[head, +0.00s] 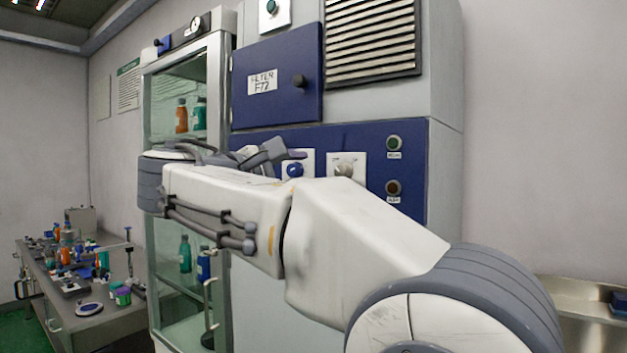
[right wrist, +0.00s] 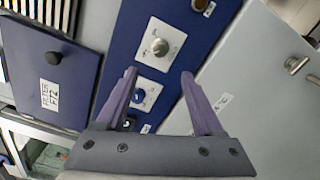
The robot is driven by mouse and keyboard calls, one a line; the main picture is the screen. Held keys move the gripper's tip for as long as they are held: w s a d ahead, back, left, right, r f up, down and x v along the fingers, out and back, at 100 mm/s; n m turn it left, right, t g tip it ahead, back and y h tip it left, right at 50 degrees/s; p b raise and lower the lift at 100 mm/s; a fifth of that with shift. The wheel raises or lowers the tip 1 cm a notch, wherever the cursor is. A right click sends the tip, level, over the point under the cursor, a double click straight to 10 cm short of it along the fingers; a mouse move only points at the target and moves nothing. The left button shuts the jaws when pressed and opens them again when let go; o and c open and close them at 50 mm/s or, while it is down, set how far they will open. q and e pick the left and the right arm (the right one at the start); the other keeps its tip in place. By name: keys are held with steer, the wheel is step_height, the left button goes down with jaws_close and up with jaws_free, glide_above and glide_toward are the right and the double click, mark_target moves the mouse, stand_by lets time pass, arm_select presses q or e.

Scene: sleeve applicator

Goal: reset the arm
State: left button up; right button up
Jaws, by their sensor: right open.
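My right arm stretches across the middle of the head view from the lower right. My right gripper (head: 292,155) is at its far end, in front of the machine's dark blue control panel (head: 360,140). In the right wrist view the gripper (right wrist: 158,75) is open, with two purple fingers apart and nothing visible between them but the panel behind. A blue knob (right wrist: 140,95) on a white plate shows between the fingers, and a silver knob (right wrist: 158,46) shows beyond the tips. I cannot tell whether the fingers touch the panel. My left gripper is not in view.
A glass-door cabinet (head: 185,255) with bottles stands left of the machine. A cluttered bench (head: 100,318) is at the far left. A green button (head: 394,143) and a red button (head: 393,187) sit on the panel. A metal counter (head: 585,298) is at the right.

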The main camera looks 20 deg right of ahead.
steer(key=shift+s+a, duration=0.15)
steer(key=shift+a, duration=0.05)
stand_by(0.3)
steer(key=s+a+f+n+g+y, duration=0.1)
steer(key=s+a+f+y, duration=0.15)
steer(key=f, duration=0.65)
steer(key=s+a+f+g+y, duration=0.1)
steer(key=s+f+g+y, duration=0.2)
steer(key=f, duration=0.6)
steer(key=s+a+f+n+y, duration=0.1)
steer(key=s+f+y, duration=0.25)
steer(key=f, duration=0.55)
steer(key=s+a+f+m+g+y, duration=0.2)
steer(key=s+f+m+g+y, duration=0.1)
steer(key=s+f, duration=0.5)
steer(key=s+a+f+m+g+y, duration=0.2)
steer(key=s+f+m+g+y, duration=0.1)
steer(key=s+f, duration=0.6)
steer(key=s+g, duration=0.1)
steer(key=s, duration=0.3)
steer(key=shift+f, duration=0.25)
steer(key=shift+w, duration=0.1)
